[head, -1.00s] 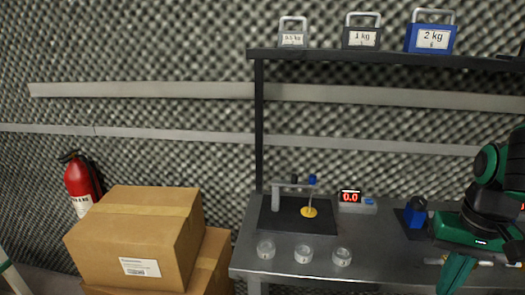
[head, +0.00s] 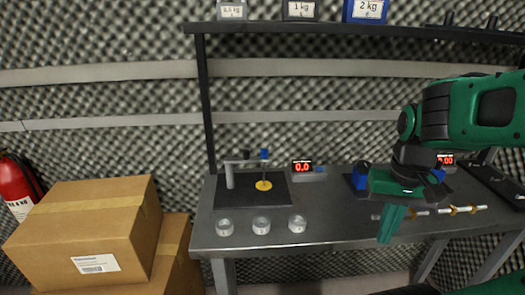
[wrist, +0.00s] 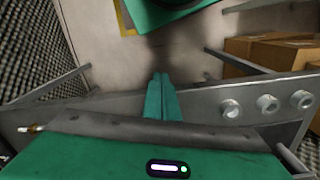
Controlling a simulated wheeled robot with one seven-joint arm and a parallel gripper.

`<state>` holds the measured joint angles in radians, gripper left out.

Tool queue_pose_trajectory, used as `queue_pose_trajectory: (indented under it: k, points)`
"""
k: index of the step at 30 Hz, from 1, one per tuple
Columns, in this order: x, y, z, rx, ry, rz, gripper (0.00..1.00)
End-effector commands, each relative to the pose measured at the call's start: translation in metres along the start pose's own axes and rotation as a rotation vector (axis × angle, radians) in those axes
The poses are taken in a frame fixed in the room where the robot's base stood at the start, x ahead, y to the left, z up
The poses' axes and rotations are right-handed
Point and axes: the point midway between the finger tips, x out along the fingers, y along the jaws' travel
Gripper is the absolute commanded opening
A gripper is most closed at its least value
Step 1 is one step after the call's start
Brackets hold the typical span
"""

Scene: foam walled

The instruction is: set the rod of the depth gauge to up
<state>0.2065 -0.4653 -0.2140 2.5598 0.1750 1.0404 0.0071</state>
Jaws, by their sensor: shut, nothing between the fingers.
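A stand with a dark base plate (head: 276,197), a grey post and crossarm, and a thin upright rod (head: 264,171) looks like the depth gauge. The rod has a blue top (head: 264,154) and a yellow disc (head: 263,185) at its foot. Its exact height setting is too small to tell. My gripper (head: 386,238) is shut and empty, pointing down in front of the bench, to the right of the stand and apart from it. The shut fingers (wrist: 160,80) also show in the wrist view, over floor, with the stand out of that view.
Several clear jars, including one (head: 261,225), line the bench front (head: 330,232) before the stand. A red display (head: 303,168) stands beside it. A blue device (head: 361,175) is near my gripper. A shelf (head: 290,27) with weights runs above. Boxes (head: 85,230) stand left.

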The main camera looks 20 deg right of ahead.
Motion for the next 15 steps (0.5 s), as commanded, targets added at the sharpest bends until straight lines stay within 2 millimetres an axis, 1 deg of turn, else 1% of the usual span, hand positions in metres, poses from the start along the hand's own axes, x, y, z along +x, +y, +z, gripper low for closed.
queue_pose_trajectory:
  k: [11, 12, 14, 15]
  points:
    - [-0.0001, 0.0001, 0.0002, 0.0, 0.0, 0.0, 0.0]
    - [-0.0001, 0.0001, 0.0002, 0.0, 0.0, 0.0, 0.02]
    - [-0.002, 0.0009, 0.0012, -0.005, 0.004, -0.002, 0.17]
    - [-0.008, 0.0028, 0.0046, -0.016, 0.019, -0.008, 0.26]
